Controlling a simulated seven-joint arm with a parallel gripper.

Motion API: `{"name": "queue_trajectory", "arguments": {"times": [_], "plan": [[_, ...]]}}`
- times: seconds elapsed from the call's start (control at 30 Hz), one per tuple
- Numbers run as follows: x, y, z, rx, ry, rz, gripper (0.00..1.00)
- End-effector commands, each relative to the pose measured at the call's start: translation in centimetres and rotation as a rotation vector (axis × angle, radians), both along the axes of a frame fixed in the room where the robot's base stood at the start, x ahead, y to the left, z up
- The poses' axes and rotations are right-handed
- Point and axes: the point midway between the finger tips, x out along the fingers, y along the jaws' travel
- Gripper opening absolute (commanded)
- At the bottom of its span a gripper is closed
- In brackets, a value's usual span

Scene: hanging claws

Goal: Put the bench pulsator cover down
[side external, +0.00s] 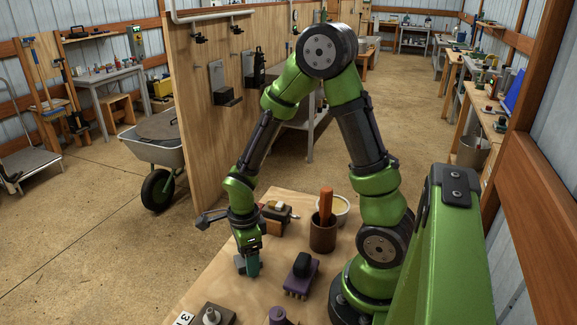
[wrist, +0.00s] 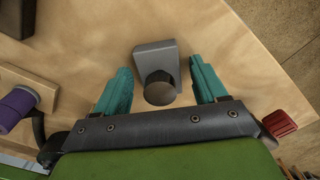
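A grey block with a dark round knob stands on the wooden bench under my gripper; I take it for the bench pulsator cover (wrist: 155,56). In the side view a grey part of it (side external: 239,265) shows beside my fingers. My gripper (wrist: 160,68) has teal fingers on either side of the knob, with a gap on both sides, so it is open. In the side view my gripper (side external: 250,262) points down, low over the bench, and its fingers hide part of the cover.
The wooden bench (side external: 205,278) carries a purple block with a black grip (side external: 299,272) to the right, a brown cup (side external: 323,235) with an orange handle, a pale bowl (side external: 341,207) and a brown block (side external: 274,216). A grey fixture (side external: 212,316) is at the front edge.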

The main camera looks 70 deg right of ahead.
Motion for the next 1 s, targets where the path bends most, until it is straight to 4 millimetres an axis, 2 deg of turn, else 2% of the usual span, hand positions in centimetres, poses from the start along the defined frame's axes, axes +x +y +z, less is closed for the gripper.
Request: {"name": "queue_trajectory", "arguments": {"times": [0.27, 0.37, 0.47, 0.8, 1.0], "plan": [[0.0, 0.0, 0.1, -0.001, -0.001, 0.000, 0.71], [0.1, 0.0, 0.8, -0.001, -0.003, 0.000, 0.71], [0.2, 0.0, 2.3, -0.002, -0.006, 0.000, 0.71], [0.1, 0.0, 9.5, -0.001, -0.007, 0.000, 0.71], [0.1, 0.0, 11.9, -0.001, -0.004, 0.001, 0.71]]}}
